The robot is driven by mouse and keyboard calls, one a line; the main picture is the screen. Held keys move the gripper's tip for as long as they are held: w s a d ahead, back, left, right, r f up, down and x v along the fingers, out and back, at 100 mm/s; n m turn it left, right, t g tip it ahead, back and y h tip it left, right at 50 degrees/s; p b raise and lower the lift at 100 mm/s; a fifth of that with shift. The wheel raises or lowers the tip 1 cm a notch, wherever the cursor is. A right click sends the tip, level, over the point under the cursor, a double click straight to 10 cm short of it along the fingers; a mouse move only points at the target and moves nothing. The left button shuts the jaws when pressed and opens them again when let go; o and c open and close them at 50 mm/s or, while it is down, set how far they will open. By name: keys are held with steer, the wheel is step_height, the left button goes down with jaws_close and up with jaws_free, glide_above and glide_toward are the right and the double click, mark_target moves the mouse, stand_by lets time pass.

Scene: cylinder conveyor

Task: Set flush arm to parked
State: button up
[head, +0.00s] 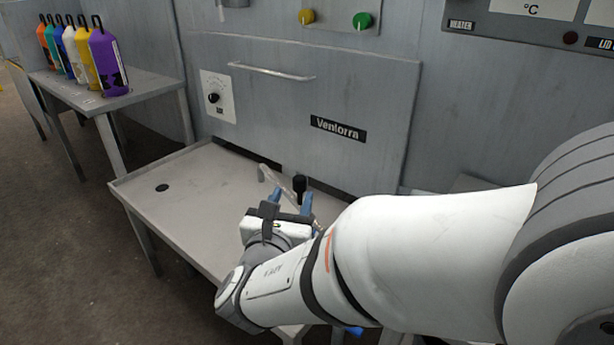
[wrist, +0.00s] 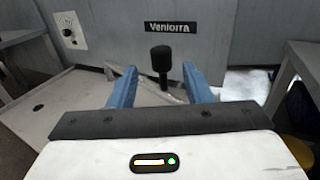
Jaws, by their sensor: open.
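The flush arm (head: 268,176) looks like a pale metal bar with a bent end, lying low over the grey tray table in front of the machine. It also shows in the wrist view (wrist: 117,69), running behind my fingers. A black knob on a short post (wrist: 162,60) stands upright by the bar; in the head view the knob (head: 300,184) shows just beyond my fingers. My gripper (head: 288,203) is open, its two blue fingers pointing toward the machine. In the wrist view the knob appears between the fingertips (wrist: 160,82). I cannot tell whether anything touches.
The machine front bears a Veniorra label (head: 338,129), a handle bar (head: 271,72) and a dial (head: 214,98). The tray table (head: 190,185) is bare at left, with a dark hole. Several coloured bottles (head: 108,62) stand on a side table (head: 150,88) at upper left.

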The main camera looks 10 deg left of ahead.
mark_target(298, 187)
steer(key=w, duration=0.4)
steer(key=w+b, duration=0.1)
steer(key=w, duration=0.1)
steer(key=shift+d, duration=0.4)
steer(key=shift+c, duration=0.3)
jaws_close()
